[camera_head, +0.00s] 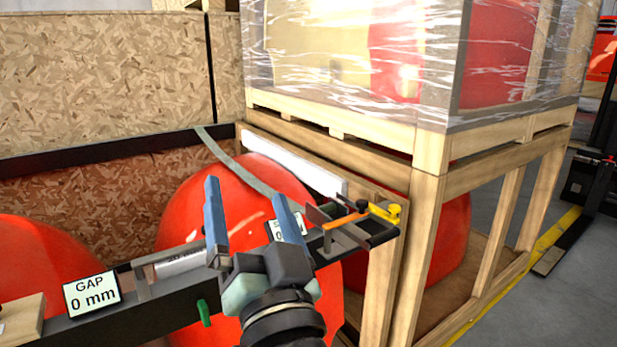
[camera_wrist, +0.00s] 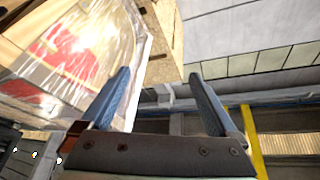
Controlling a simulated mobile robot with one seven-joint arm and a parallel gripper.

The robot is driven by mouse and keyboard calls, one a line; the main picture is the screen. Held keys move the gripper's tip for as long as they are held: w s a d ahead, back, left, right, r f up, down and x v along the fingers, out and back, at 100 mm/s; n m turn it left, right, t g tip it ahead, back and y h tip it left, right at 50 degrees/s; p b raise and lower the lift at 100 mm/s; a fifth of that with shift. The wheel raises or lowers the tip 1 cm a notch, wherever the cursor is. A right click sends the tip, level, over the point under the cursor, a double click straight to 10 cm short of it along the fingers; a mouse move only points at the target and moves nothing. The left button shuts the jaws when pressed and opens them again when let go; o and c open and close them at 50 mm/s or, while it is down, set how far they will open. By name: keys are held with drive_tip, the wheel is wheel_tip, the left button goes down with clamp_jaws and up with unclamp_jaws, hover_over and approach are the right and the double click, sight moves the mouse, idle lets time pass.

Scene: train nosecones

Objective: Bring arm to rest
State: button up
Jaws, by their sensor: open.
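My gripper (camera_head: 246,222) points up and away in the head view, in front of a large red nosecone (camera_head: 210,205). Its two blue fingers are spread apart with nothing between them. In the wrist view my gripper (camera_wrist: 163,95) also shows open and empty, with the wrapped crate to the left and the building's wall and ceiling beyond. The head view does not show clearly how far the fingers are from the dark rail behind them.
A dark rail (camera_head: 165,318) carries a "GAP 0 mm" sign (camera_head: 92,294) and a yellow-and-orange clamp fixture (camera_head: 384,212). A wooden frame (camera_head: 412,250) with a plastic-wrapped crate (camera_head: 345,120) on top stands right. Chipboard panels (camera_head: 100,80) close the back left. Floor shows at far right.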

drive_tip(key=s+d+r+n+t+h+p, duration=0.1)
drive_tip(key=s+d+r+t+h, duration=0.2)
drive_tip(key=r, duration=0.4)
drive_tip(key=s+d+r+t+h, duration=0.2)
drive_tip(key=s+r, duration=0.4)
drive_tip(key=r, duration=0.2)
drive_tip(key=s+d+r+n+t+h+p, duration=0.1)
drive_tip(key=s+d+r+t+h, duration=0.2)
drive_tip(key=r, duration=0.4)
wheel_tip(320, 180, up, 18)
drive_tip(key=a+g+p, duration=0.1)
drive_tip(key=p, duration=1.7)
drive_tip(key=shift+a+y, duration=0.25)
drive_tip(key=shift+y, duration=0.15)
drive_tip(key=shift+f, duration=0.1)
